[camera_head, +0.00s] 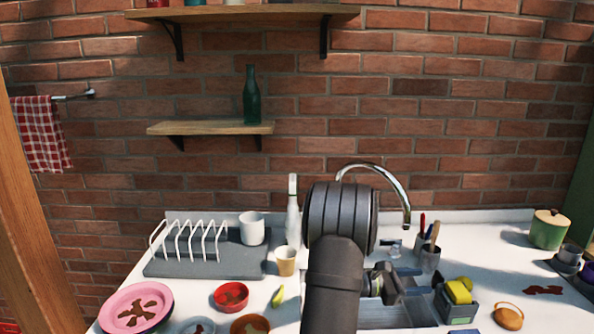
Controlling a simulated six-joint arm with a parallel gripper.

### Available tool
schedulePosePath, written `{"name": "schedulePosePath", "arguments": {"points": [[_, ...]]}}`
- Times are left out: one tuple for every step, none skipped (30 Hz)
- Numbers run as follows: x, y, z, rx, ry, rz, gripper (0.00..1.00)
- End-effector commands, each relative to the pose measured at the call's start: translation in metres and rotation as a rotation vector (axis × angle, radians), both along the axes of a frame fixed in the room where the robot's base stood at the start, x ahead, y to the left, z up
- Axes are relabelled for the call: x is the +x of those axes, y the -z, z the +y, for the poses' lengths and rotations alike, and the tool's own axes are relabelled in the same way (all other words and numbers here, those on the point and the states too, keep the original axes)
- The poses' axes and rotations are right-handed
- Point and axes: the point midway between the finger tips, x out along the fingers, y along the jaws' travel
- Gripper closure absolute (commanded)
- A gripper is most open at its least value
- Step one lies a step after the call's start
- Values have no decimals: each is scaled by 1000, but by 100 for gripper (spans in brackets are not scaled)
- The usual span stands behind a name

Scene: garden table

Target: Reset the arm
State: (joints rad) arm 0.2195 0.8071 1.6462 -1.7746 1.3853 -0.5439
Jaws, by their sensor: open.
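My arm rises from the bottom centre of the head view and covers part of the sink (415,308). My gripper (386,284) shows partly beside the arm, over the sink. It is open, and I see nothing held in it. Its fingertips are small and partly hidden by the arm.
A dish rack (190,240) with a white mug (251,229) stands on a grey mat at left. A white bottle (293,215) and a beige cup (286,262) are close left of my arm. A tap (390,183) arches behind it. A sponge holder (455,301) stands right. Plates and bowls fill the front left.

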Motion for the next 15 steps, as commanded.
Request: {"name": "schedulePosePath", "arguments": {"points": [[-4,-8,-9,3,27,-17,55],[-6,-11,-14,6,42,-26,55],[-9,-15,-19,10,62,-37,55],[-11,-18,-24,13,77,-44,55],[-13,-22,-28,15,90,-53,55],[-16,-26,-33,19,108,-62,55],[-18,-29,-37,22,121,-70,55],[-20,-31,-41,24,133,-76,55],[-23,-35,-45,27,147,-84,55],[-24,-37,-47,30,157,-90,55],[-26,-39,-50,32,165,-96,55],[-28,-41,-53,34,176,-101,55],[-29,-43,-55,36,182,-105,55],[-30,-44,-57,37,188,-109,55],[-31,-46,-59,39,195,-113,55]]}}
